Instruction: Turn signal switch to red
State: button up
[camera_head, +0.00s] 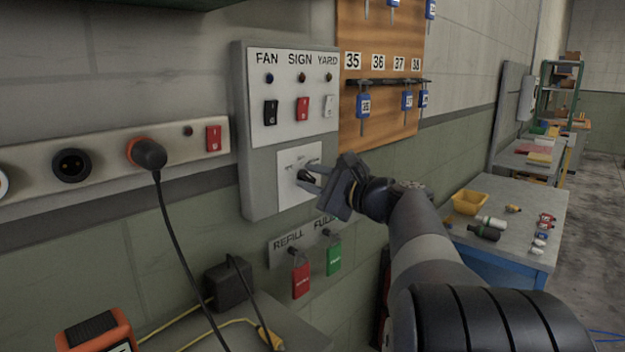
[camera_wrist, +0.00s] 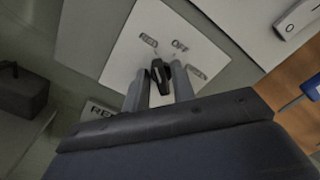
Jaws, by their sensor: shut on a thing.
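The signal switch is a small black knob (camera_head: 305,177) on a white plate (camera_head: 287,196) low on the grey control panel. My gripper (camera_head: 311,178) reaches it from the right and is shut on it. In the wrist view the knob (camera_wrist: 157,72) sits between my two fingers (camera_wrist: 160,84). The plate (camera_wrist: 125,57) there carries a left label, OFF in the middle and a right label; the side labels are too small to read surely. The knob's end appears to point toward the left label, away from OFF. Its lower part is hidden by my gripper.
FAN, SIGN and YARD rocker switches (camera_head: 302,108) sit above the plate. A key board (camera_head: 378,75) is at right, with red and green tags (camera_head: 301,279) below. A plug with a cord (camera_head: 148,154) is at left. A workbench (camera_head: 525,200) stands at right.

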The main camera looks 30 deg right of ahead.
jog(key=o, duration=0.7)
jog(key=v, duration=1)
jog(key=shift+s+d+b, duration=0.1)
jog(key=shift+s+b, duration=0.2)
jog(key=shift+s, duration=0.1)
jog(key=shift+w, duration=0.1)
jog(key=x, duration=1)
jog(key=shift+w+p, duration=0.35)
jog(key=shift+s, duration=0.1)
